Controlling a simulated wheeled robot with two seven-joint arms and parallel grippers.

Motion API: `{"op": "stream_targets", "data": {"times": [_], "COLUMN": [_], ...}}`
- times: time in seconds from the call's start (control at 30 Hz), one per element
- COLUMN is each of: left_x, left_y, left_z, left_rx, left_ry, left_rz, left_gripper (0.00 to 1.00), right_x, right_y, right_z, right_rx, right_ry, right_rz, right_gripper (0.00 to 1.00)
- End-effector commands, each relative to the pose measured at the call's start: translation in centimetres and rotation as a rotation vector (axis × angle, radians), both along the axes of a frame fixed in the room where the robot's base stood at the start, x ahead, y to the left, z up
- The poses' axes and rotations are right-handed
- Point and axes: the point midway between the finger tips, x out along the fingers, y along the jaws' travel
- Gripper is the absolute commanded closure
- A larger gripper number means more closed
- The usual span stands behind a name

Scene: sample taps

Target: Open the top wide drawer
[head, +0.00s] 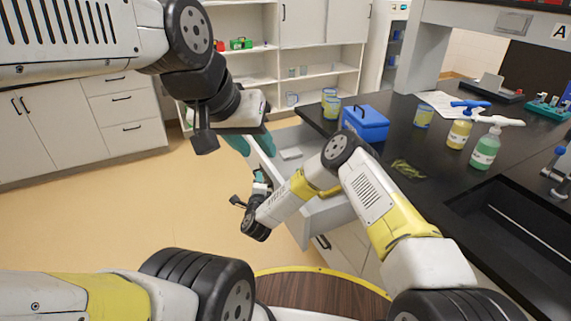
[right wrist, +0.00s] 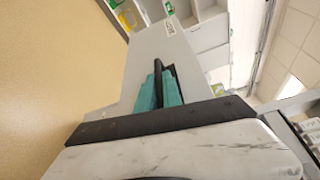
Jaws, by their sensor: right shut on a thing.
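The top wide drawer (head: 321,213) is a pale grey drawer under the black counter, pulled well out, with its inside showing. In the right wrist view, its front panel (right wrist: 190,62) carries a black bar handle (right wrist: 158,72). My right gripper (head: 261,181) is at the drawer front, and its teal fingers (right wrist: 158,90) are shut on that handle. My left gripper (head: 251,144) hangs near the drawer's far front corner, with its teal fingers apart. Whether it touches the drawer is unclear. My right arm hides part of the drawer.
A small pale item (head: 290,153) lies in the drawer. On the black counter (head: 420,168) stand a blue box (head: 366,124), yellow cups (head: 424,115) and pump bottles (head: 485,150). A sink (head: 520,225) is at right. White cabinets (head: 125,110) stand at left; the tan floor (head: 130,200) is clear.

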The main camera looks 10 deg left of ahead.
Motion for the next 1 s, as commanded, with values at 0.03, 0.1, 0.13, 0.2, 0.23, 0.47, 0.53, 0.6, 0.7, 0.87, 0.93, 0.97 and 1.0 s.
{"op": "stream_targets", "data": {"times": [0.03,0.1,0.13,0.2,0.23,0.47,0.53,0.6,0.7,0.87,0.93,0.97,1.0], "left_x": [0.0,0.0,0.0,0.0,0.0,0.0,0.0,0.0,0.0,0.0,0.0,0.0,0.0], "left_y": [0.0,0.0,0.0,0.0,0.0,0.0,0.0,0.0,0.0,0.0,0.0,0.0,0.0], "left_z": [0.0,0.0,0.0,0.0,0.0,0.0,0.0,0.0,0.0,0.0,0.0,0.0,0.0], "left_rx": [0.0,0.0,0.0,0.0,0.0,0.0,0.0,0.0,0.0,0.0,0.0,0.0,0.0], "left_ry": [0.0,0.0,0.0,0.0,0.0,0.0,0.0,0.0,0.0,0.0,0.0,0.0,0.0], "left_rz": [0.0,0.0,0.0,0.0,0.0,0.0,0.0,0.0,0.0,0.0,0.0,0.0,0.0], "left_gripper": [0.64,0.64,0.64,0.64,0.64,0.64,0.64,0.64,0.64,0.64,0.64,0.64,0.64], "right_x": [-0.8,-1.6,-1.9,-2.5,-2.7,-3.7,-3.8,-3.9,-3.9,-3.9,-3.9,-3.9,-3.9], "right_y": [1.0,2.1,2.4,3.3,3.5,5.0,5.1,5.2,5.2,5.2,5.2,5.2,5.2], "right_z": [-0.2,-0.2,-0.2,-0.2,-0.2,-0.2,-0.2,-0.2,-0.2,-0.2,-0.2,-0.2,-0.2], "right_rx": [-0.001,-0.002,-0.002,-0.001,-0.001,-0.002,-0.002,-0.002,-0.002,-0.002,-0.002,-0.002,-0.002], "right_ry": [0.004,0.004,0.003,0.004,0.004,0.004,0.004,0.004,0.004,0.004,0.004,0.004,0.003], "right_rz": [0.003,0.004,0.003,0.002,0.002,0.001,0.001,0.0,0.0,0.0,0.0,0.0,0.0], "right_gripper": [1.0,1.0,1.0,1.0,1.0,1.0,1.0,1.0,1.0,1.0,0.86,0.8,0.72]}}
